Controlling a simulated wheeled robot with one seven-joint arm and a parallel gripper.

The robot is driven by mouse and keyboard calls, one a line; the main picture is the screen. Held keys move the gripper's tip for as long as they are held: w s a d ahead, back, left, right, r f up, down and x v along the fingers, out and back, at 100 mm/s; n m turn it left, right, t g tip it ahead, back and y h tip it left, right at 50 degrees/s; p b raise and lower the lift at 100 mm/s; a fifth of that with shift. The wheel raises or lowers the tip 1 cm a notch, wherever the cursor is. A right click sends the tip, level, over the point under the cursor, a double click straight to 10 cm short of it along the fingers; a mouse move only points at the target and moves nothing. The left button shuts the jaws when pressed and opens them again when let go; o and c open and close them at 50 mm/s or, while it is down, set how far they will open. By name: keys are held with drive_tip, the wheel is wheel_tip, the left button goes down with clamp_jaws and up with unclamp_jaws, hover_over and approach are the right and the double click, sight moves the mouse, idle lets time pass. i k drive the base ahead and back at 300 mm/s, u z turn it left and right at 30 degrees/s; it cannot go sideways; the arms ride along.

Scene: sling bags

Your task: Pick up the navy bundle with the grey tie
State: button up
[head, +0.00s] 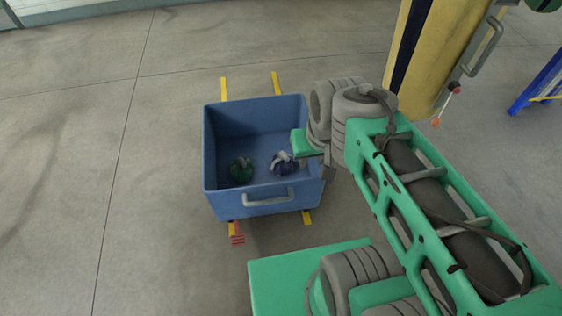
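The navy bundle with the grey tie (285,168) lies on the floor of a blue bin (228,203), right of the bin's middle. Its pale grey tie sits on its upper left side. A dark green bundle with a greyish top (241,170) lies to its left in the same bin, a small gap apart. My gripper (328,172) is at the bin's right wall, to the right of the navy bundle and apart from it in the picture. My arm's wrist hides much of it, so its finger opening and height above the bin are unclear.
The blue bin has raised walls and a grey handle (268,199) on its near side. Yellow strips (224,88) show on the floor around it. A yellow post (430,50) stands at the upper right, near my arm. A blue frame (540,82) is at the far right. The floor to the left is clear.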

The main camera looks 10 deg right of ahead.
sight(283, 164)
drive_tip(key=k, duration=0.4)
drive_tip(key=u, duration=1.7)
drive_tip(key=i, duration=2.7)
drive_tip(key=z, duration=1.35)
drive_tip(key=i, duration=0.9)
drive_tip(key=z, duration=0.7)
